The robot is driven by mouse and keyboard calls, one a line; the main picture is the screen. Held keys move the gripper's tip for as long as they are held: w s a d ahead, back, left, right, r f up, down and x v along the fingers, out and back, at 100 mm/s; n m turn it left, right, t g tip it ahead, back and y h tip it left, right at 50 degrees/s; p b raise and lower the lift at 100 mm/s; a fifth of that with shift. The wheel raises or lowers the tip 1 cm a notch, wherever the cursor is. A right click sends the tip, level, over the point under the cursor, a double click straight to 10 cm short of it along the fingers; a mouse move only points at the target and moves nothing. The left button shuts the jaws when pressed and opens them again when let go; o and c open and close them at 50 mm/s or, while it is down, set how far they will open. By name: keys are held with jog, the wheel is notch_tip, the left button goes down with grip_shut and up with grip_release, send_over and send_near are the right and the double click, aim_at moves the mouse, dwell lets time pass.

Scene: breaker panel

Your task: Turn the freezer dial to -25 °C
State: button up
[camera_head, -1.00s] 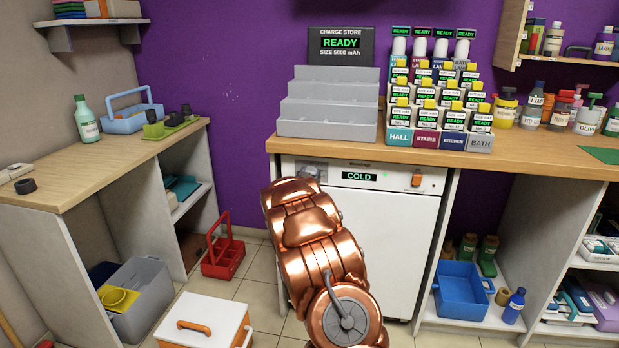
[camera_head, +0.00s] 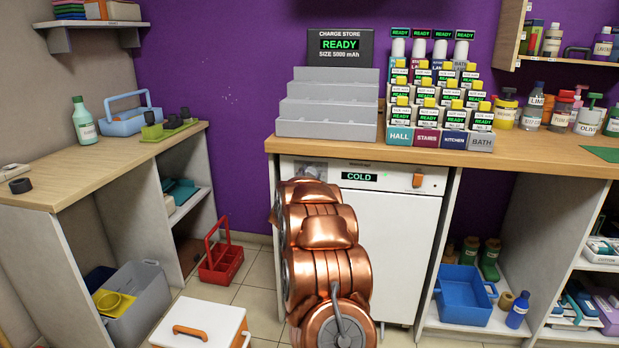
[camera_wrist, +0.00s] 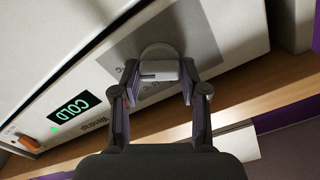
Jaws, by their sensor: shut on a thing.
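The white freezer (camera_head: 400,245) stands under the wooden counter and its display (camera_head: 359,177) reads COLD. Its dial (camera_wrist: 160,54) sits on a grey scale plate (camera_wrist: 198,38) and shows close up in the wrist view. My gripper (camera_wrist: 160,70) is shut on the dial, with one finger on each side of the knob. In the head view my copper arm covers the gripper and most of the dial area.
An orange switch (camera_head: 418,180) is on the panel's right, and also shows in the wrist view (camera_wrist: 27,143). The counter edge (camera_wrist: 250,100) runs close by the gripper. A white box with an orange handle (camera_head: 203,331) stands on the floor left of my arm.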

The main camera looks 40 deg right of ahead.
jog(key=shift+r, duration=0.15)
jog(key=o, duration=1.1)
jog(key=v, duration=1.2)
jog(key=shift+a, duration=0.1)
